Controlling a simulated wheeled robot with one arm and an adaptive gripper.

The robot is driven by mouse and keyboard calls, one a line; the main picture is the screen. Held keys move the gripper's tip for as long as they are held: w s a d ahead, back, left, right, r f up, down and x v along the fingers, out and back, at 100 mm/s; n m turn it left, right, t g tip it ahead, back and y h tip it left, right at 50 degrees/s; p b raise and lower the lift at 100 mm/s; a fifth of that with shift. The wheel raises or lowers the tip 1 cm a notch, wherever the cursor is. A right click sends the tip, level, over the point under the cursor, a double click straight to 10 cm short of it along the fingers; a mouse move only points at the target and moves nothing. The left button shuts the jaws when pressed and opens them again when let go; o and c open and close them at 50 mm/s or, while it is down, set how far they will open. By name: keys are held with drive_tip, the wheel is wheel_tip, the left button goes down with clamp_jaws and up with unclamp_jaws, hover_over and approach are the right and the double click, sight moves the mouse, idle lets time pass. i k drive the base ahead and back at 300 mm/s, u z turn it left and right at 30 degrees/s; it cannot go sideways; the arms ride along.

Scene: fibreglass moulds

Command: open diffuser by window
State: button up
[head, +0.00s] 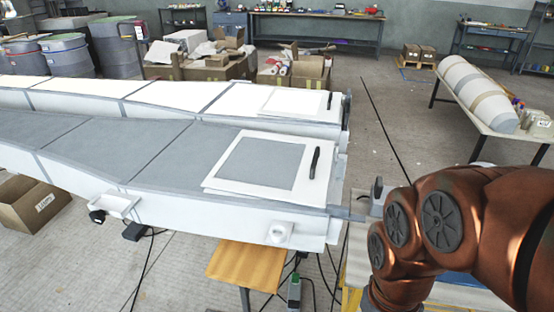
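I cannot pick out a diffuser or a window in the head view. My copper-coloured arm enters from the right and bends downward near the bottom edge. My gripper does not show. The nearest large thing is a long grey mould (85,150) with white sides. A flat white frame (225,186) with a grey middle lies on its right end, with a dark slim handle-like item (314,163) on it. A second long mould (160,95) with a bright top lies behind, bearing a similar white sheet (285,102) and dark item.
A wooden stool (246,264) and loose cables are below the near mould. An open cardboard box (30,203) is at left. Drums (68,55) and boxes (200,68) stand behind. A table with a white cylinder (475,90) is at right.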

sight(290, 169)
drive_tip(key=u, duration=0.3)
drive_tip(key=k, duration=0.4)
drive_tip(key=u, duration=1.3)
drive_tip(key=i, duration=0.75)
drive_tip(key=z, duration=0.7)
drive_tip(key=i, duration=0.4)
drive_tip(key=z, duration=0.3)
